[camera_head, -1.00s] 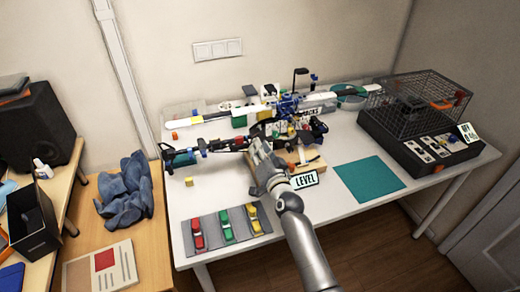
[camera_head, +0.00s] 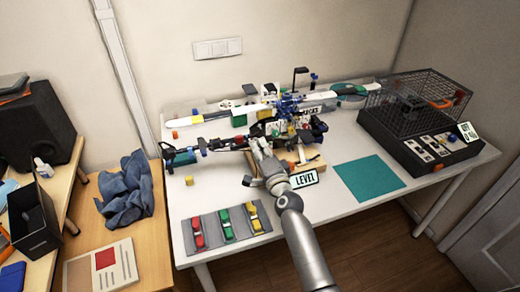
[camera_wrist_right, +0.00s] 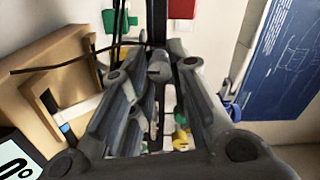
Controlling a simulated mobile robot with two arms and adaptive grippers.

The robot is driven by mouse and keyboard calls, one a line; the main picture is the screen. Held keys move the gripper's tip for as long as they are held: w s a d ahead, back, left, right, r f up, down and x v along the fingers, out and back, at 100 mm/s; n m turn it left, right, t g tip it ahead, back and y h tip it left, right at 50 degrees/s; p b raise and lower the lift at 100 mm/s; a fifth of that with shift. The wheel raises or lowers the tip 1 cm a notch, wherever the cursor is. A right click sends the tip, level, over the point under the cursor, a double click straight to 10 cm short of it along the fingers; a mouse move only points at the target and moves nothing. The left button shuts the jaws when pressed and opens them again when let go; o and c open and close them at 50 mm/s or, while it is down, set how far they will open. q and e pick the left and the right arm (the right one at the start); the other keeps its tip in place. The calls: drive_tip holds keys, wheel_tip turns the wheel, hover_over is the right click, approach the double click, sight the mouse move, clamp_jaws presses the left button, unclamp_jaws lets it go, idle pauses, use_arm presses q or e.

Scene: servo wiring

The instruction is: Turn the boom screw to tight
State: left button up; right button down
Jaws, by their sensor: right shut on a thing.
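The model on the white table has a dark boom (camera_head: 225,144) that reaches left from its body (camera_head: 288,118). My right gripper (camera_head: 255,145) is at the boom near the body, its arm coming in from the front. In the right wrist view its fingers (camera_wrist_right: 157,65) are close together, shut on a small part at the dark boom (camera_wrist_right: 158,18). This is where the boom screw would be, but the fingers hide it, so I cannot see its angle. My left gripper is out of view.
A LEVEL sign (camera_head: 304,179) and a wooden stand (camera_head: 310,163) are close to the right of my arm. A grey tray with coloured switches (camera_head: 228,222) lies in front. A green mat (camera_head: 369,180) and a wire cage (camera_head: 418,100) are to the right.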

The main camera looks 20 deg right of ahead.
idle(0.3)
drive_tip(key=c, duration=1.3)
unclamp_jaws()
drive_tip(key=s, duration=1.2)
drive_tip(key=shift+d, duration=0.2)
